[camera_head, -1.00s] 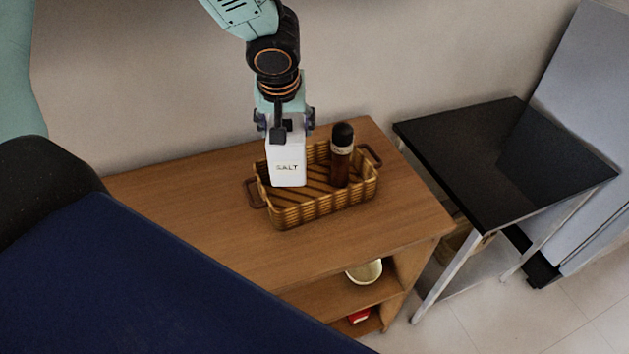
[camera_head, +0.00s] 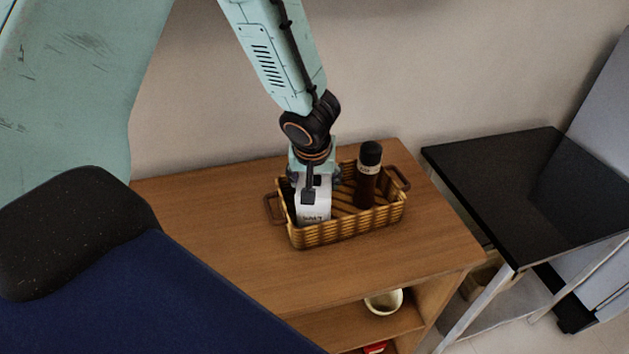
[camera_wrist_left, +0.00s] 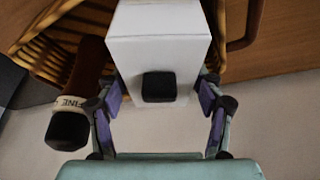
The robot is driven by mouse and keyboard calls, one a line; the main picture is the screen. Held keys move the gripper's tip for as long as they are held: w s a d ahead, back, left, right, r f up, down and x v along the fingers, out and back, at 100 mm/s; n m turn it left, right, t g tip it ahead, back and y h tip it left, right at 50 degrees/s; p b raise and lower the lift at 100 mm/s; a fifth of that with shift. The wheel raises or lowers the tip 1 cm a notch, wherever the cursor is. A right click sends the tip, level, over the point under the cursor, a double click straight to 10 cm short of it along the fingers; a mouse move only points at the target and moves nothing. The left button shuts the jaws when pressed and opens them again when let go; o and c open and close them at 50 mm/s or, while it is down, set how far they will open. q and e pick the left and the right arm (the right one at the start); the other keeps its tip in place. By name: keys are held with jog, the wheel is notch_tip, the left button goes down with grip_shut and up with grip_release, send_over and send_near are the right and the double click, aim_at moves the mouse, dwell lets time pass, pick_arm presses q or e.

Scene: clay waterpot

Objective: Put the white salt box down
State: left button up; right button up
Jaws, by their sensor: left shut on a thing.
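The white salt box (camera_head: 313,209) stands in the left part of the wicker basket (camera_head: 345,228), its lower part hidden behind the front rim. I cannot tell whether its base touches the basket floor. My left gripper (camera_head: 314,184) comes down from above and is shut on the box. In the left wrist view the box (camera_wrist_left: 158,52) sits between the two fingers (camera_wrist_left: 160,92). A dark brown bottle with a black cap (camera_head: 368,178) stands in the right part of the basket, apart from the box. My right gripper is not in view.
The basket stands on a wooden cabinet top (camera_head: 230,230), which is clear to its left and front. A pale bowl (camera_head: 384,301) is on the shelf below. A black-topped table (camera_head: 545,190) stands at the right. A wall rises behind.

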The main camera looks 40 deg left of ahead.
pick_arm(q)
jog(key=shift+d+r, duration=0.15)
jog(key=shift+r, duration=0.05)
jog(key=shift+s+a+f, duration=0.2)
jog(key=shift+a, duration=0.15)
jog(key=o, duration=1.4)
jog(key=shift+a, duration=0.1)
jog(key=shift+o, duration=0.9)
jog(key=shift+w, duration=0.1)
jog(key=shift+o, duration=1.2)
jog(key=shift+w+d, duration=0.1)
jog(key=shift+d, duration=0.25)
jog(key=shift+a, duration=0.15)
jog(key=shift+a+r, duration=0.1)
jog(key=shift+r, duration=0.05)
jog(key=p+v, duration=0.1)
jog(key=v, duration=0.9)
jog(key=shift+s+r+p, duration=0.3)
jog(key=shift+p, duration=0.1)
jog(key=shift+s+d+r, duration=0.1)
jog(key=shift+d+r, duration=0.3)
jog(key=shift+r, duration=0.2)
jog(key=shift+s+a, duration=0.1)
jog(key=shift+s, duration=0.05)
